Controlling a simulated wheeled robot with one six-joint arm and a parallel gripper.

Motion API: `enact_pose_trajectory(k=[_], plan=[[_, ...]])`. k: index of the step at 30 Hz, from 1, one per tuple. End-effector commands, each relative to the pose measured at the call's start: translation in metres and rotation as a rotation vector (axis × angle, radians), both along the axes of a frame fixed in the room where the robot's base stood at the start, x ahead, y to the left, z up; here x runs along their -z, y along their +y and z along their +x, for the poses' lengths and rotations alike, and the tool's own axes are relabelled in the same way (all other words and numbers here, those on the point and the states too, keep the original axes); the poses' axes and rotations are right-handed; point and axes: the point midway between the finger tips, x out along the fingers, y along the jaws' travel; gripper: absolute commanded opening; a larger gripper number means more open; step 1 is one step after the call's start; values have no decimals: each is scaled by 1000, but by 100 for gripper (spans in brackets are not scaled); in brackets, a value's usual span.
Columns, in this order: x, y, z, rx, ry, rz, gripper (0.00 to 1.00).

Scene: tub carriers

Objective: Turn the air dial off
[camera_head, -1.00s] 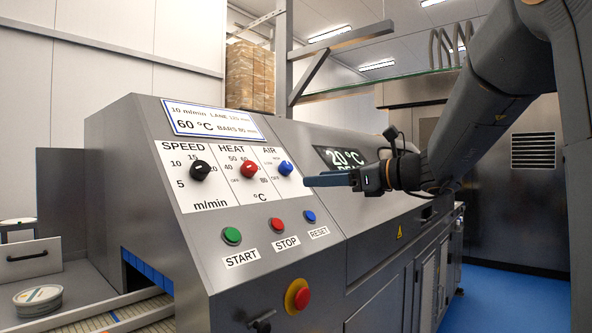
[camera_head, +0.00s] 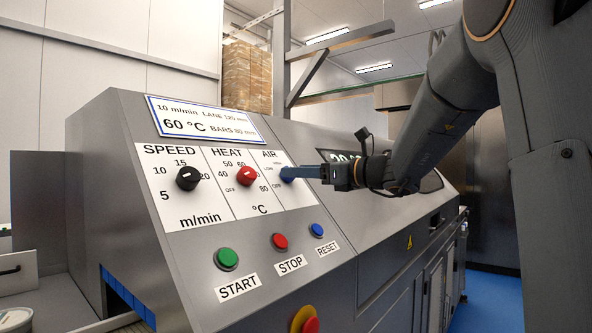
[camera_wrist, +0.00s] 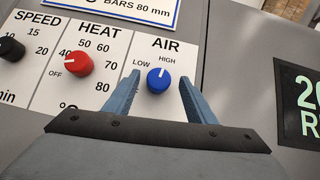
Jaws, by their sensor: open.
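The blue AIR dial (camera_wrist: 159,80) is on the white panel, between my two open blue fingers in the wrist view. Its white mark points up, towards the HIGH label (camera_wrist: 167,60); the LOW label (camera_wrist: 141,64) is to its left. My gripper (camera_head: 292,172) reaches in from the right in the head view, its fingertips at the dial and partly covering it. The fingers stand either side of the dial with gaps showing; I cannot tell how deep they reach around it.
The red HEAT dial (camera_wrist: 77,64) is close to the left of my left finger, with the black SPEED dial (camera_head: 188,178) further left. Below are the green START (camera_head: 227,258), red STOP (camera_head: 280,241) and blue RESET (camera_head: 317,230) buttons. A dark display (camera_wrist: 305,105) is to the right.

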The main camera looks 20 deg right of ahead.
Motion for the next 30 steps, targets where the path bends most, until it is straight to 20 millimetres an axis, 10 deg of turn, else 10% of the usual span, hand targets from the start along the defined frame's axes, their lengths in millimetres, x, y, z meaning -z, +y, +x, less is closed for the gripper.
enact_pose_trajectory(k=[13,21,30], plan=[[0,13,12,-4,1,1,50],[1,13,12,-4,1,1,9],[1,12,13,-27,-15,-23,9]])
